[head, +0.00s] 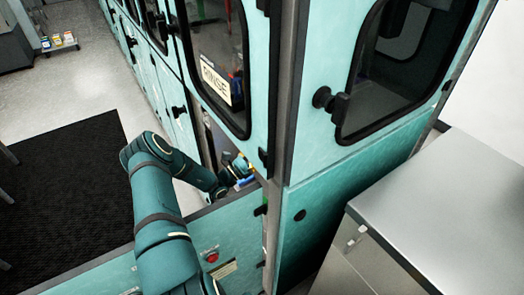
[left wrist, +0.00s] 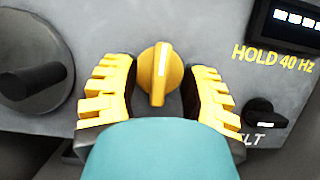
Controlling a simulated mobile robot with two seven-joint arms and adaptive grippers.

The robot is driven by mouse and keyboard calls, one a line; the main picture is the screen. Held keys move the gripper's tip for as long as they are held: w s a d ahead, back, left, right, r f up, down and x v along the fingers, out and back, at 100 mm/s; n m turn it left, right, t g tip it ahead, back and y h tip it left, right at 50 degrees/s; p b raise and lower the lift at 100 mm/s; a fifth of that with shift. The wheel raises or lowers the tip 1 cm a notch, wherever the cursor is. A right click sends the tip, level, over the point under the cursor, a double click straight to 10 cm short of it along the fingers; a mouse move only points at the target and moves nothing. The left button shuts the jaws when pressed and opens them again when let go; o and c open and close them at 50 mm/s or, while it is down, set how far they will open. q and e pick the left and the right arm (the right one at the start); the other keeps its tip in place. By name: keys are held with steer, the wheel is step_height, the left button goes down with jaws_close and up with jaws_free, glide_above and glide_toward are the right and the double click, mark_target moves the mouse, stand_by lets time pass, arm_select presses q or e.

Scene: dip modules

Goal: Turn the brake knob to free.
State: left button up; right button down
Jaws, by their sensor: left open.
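In the left wrist view a yellow knob (left wrist: 160,73) with a pale pointer line stands on a grey panel (left wrist: 205,30). Its pointer ridge is roughly vertical. I cannot read a brake or free label beside it. My left gripper (left wrist: 163,88) has its yellow toothed fingers on both sides of the knob, open, with a gap visible on each side. In the head view my left arm reaches through an opening in the teal cabinet, and the left gripper (head: 240,178) is small and partly hidden there. My right gripper is not in view.
A black round knob (left wrist: 35,75) is left of the yellow one. A small black knob (left wrist: 265,113) and a display (left wrist: 300,18) marked HOLD 40 Hz are right. Teal doors with windows and a RINSE sign (head: 216,82) surround the opening. A metal counter (head: 455,200) stands right.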

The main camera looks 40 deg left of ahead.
arm_select(q)
steer(key=v, duration=1.1)
steer(key=shift+r, duration=0.1)
